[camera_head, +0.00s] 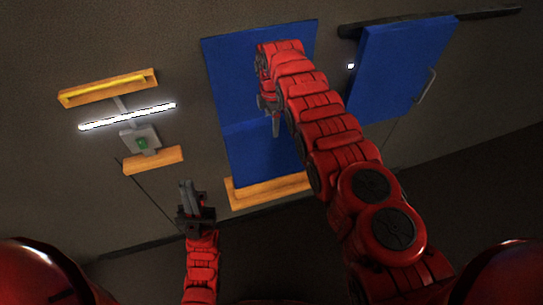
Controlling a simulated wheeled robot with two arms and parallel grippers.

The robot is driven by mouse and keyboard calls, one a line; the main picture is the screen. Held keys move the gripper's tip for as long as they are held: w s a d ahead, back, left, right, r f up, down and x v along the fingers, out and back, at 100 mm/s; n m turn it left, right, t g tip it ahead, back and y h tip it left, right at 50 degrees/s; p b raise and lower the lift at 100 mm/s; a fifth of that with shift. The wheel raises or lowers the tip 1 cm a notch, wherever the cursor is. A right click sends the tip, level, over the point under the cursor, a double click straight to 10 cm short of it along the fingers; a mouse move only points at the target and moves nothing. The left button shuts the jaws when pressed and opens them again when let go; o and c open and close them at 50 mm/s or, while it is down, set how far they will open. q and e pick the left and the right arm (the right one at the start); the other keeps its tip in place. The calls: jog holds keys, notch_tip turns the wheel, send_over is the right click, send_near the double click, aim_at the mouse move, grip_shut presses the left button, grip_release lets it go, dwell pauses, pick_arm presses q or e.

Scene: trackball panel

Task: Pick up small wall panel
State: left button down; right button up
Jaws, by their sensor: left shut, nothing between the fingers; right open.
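A large blue panel (232,75) stands against the wall in the middle, its lower edge at an orange-yellow ledge (265,190). A smaller blue panel (395,65) with a grey handle hangs at the upper right; I cannot tell which one is the small wall panel. My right gripper (275,127) is in front of the middle blue panel; it is open, and my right arm covers part of that panel. I cannot tell whether it touches. My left gripper (186,186) is shut and empty, pointing up, left of and below the middle panel.
On the left wall are a yellow-orange shelf (108,88), a bright white light bar (127,117), a grey box with a green button (142,142) and a small orange ledge (154,161). A dark rail (490,14) runs above the right panel. The floor at lower right looks clear.

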jog(key=shift+d+f, duration=0.1)
jog(key=shift+c, duration=1.2)
grip_shut()
